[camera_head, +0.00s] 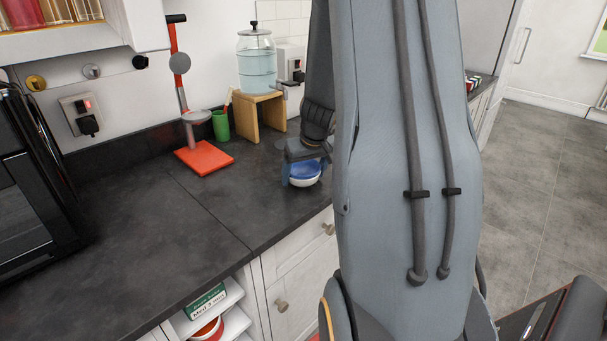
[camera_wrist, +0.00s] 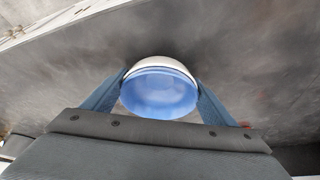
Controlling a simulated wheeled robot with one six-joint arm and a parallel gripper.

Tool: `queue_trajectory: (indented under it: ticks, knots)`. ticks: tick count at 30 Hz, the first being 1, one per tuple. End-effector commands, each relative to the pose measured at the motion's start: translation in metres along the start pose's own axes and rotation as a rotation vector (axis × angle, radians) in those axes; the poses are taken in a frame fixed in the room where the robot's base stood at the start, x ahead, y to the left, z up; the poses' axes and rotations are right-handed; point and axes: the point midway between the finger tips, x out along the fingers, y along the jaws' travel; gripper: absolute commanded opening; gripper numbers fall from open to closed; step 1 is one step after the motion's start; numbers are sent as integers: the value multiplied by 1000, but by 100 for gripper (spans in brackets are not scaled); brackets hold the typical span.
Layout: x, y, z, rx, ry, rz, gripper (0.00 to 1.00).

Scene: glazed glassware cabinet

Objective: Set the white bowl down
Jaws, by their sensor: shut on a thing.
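The white bowl (camera_head: 305,181) has a blue inside and is near the front edge of the dark counter, beside my arm. My gripper (camera_head: 302,172) is shut on it, with one blue finger on each side. In the wrist view the bowl (camera_wrist: 159,92) sits between the two fingertips of my gripper (camera_wrist: 160,88), its blue inside facing the camera. The bowl looks close to the counter top (camera_head: 150,225), but I cannot tell whether its base touches. Part of its rim is hidden by my gripper in the head view.
A red-based stand (camera_head: 204,157), a green cup (camera_head: 221,125) and a wooden stand (camera_head: 260,117) with a glass water dispenser (camera_head: 257,68) are behind and left. A black appliance (camera_head: 28,190) stands at the far left. The counter's front middle is clear.

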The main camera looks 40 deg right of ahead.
Motion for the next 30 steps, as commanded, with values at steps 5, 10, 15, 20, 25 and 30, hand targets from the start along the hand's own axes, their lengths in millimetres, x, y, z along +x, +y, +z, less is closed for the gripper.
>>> queue_trajectory:
  ticks: [5, 10, 15, 20, 25, 30]
  knots:
    - [3, 0, 0, 0, 1, 0, 53]
    - [2, 0, 1, 0, 0, 0, 98]
    - [2, 0, 1, 0, 0, 0, 98]
    - [1, 0, 0, 0, 0, 0, 98]
    - [-14, 0, -2, 0, 5, 1, 98]
    - [-43, 0, -1, 0, 5, 1, 98]
